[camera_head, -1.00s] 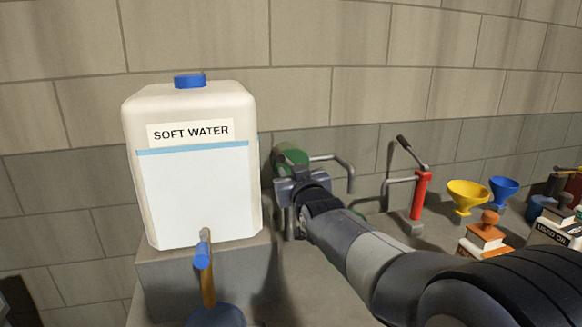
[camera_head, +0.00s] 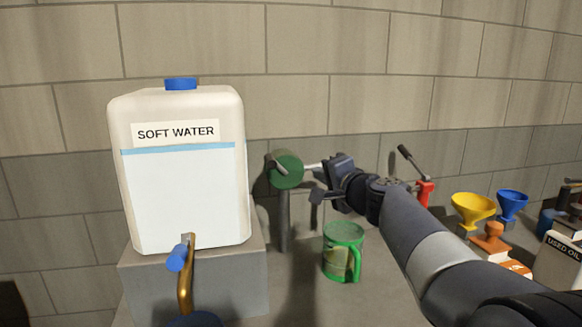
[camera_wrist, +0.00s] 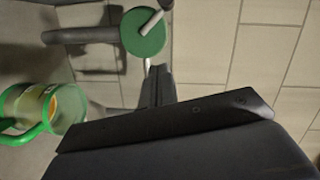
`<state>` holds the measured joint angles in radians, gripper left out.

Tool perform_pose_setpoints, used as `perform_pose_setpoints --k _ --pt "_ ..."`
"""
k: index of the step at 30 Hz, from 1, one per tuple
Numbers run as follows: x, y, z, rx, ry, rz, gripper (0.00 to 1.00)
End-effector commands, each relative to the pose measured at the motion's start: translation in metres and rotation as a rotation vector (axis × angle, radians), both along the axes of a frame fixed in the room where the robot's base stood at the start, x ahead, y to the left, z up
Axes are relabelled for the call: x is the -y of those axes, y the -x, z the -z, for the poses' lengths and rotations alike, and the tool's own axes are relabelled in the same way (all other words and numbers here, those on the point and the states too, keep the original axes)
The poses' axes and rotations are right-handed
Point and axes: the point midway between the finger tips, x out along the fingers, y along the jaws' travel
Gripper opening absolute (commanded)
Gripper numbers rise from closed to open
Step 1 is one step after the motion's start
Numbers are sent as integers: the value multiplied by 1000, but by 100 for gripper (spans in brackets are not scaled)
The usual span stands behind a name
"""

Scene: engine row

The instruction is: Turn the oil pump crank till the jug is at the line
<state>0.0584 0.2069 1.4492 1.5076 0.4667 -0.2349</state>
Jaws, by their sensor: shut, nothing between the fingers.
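The oil pump has a round green body (camera_head: 287,170) on a grey post in front of the wall; it also shows in the wrist view (camera_wrist: 143,36). A grey crank arm (camera_wrist: 151,22) lies across its face. A pale pipe runs from the pump behind my gripper. The green jug (camera_head: 343,255) stands upright on the bench, below and right of the pump; it also shows in the wrist view (camera_wrist: 45,108). Something amber shows in it, but I cannot read a level against a line. My gripper (camera_head: 318,178) is shut and empty, just right of the pump body.
A large white soft-water container (camera_head: 180,180) stands on a grey block (camera_head: 190,285) at left, with a brass and blue tap (camera_head: 182,262) in front. Beyond my arm are a red hand pump (camera_head: 424,190), yellow (camera_head: 473,208) and blue (camera_head: 511,202) funnels and a used-oil can (camera_head: 560,255).

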Motion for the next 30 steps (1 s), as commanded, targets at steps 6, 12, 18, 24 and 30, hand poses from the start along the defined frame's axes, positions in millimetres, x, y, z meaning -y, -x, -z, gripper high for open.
perform_pose_setpoints --k 6,12,18,24,30 --pt "-1 1 -14 23 -102 -26 0" --pt "-10 -16 -14 20 -103 -27 0" --pt "-25 -47 -14 21 -102 -28 0" --pt "-39 -78 -13 21 -101 -27 0" --pt "-63 -85 -7 22 -103 -30 0"
